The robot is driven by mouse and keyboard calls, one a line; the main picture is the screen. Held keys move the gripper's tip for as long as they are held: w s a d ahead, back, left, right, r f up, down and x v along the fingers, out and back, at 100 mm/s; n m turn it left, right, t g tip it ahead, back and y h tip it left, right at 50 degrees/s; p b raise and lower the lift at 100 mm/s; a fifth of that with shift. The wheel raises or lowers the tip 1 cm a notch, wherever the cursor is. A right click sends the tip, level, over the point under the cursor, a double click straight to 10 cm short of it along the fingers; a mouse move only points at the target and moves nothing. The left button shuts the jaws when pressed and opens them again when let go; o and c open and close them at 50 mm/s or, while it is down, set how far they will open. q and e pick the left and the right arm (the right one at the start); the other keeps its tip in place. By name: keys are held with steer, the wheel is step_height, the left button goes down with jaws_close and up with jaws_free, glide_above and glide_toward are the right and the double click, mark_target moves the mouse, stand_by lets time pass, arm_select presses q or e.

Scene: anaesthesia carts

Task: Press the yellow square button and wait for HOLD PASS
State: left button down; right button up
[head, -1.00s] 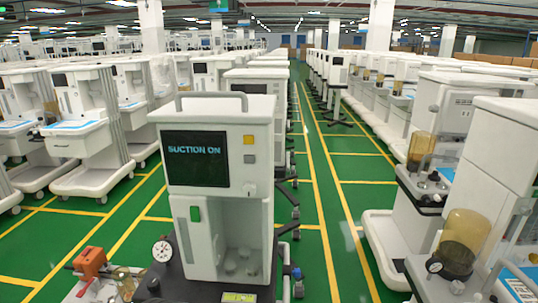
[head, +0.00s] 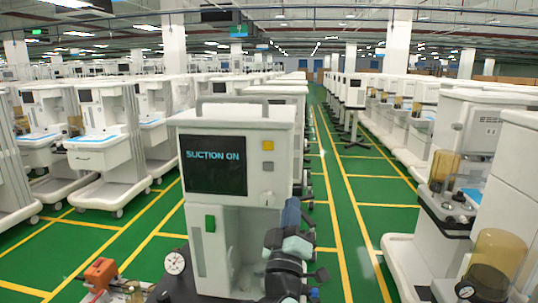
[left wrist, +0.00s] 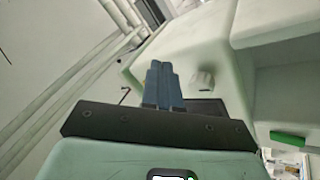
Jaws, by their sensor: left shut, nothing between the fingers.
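The white cart unit's dark screen (head: 214,164) reads "SUCTION ON". The yellow square button (head: 268,146) is on its front panel, right of the screen, with a grey square button (head: 267,166) below it. My left gripper (head: 292,207) is in front of the unit's lower right side, below both buttons and apart from the yellow one. Its blue fingers (left wrist: 163,72) are shut and empty in the left wrist view, close to a pale surface with a small light knob (left wrist: 203,80). My right gripper is not in view.
A green rocker switch (head: 210,223) is on the unit's lower front, and a round gauge (head: 174,263) stands at its lower left. A handle (head: 232,101) tops the unit. Rows of carts stand on both sides; the green aisle (head: 360,200) on the right is clear.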

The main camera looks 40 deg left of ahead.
mark_target(268, 146)
arm_select(q)
steer(key=s+a+r+n+g+y+b, duration=0.1)
steer(key=s+a+r+n+y, duration=0.1)
steer(key=s+r+n+y, duration=0.4)
step_height(268, 146, up, 5)
steer(key=s+y, duration=0.1)
steer(key=s, duration=0.1)
steer(key=shift+s, duration=0.4)
steer(key=shift+w, duration=0.1)
steer(key=shift+w+a+p, duration=0.7)
steer(key=shift+w+p, duration=0.1)
steer(key=shift+w, duration=0.5)
steer(key=shift+w+a+p, duration=0.75)
steer(key=shift+w, duration=0.5)
steer(key=shift+w+a+p, duration=0.7)
steer(key=shift+w+p, duration=0.1)
steer(key=shift+w, duration=0.5)
steer(key=shift+w, duration=0.15)
steer(key=shift+w+a, duration=0.2)
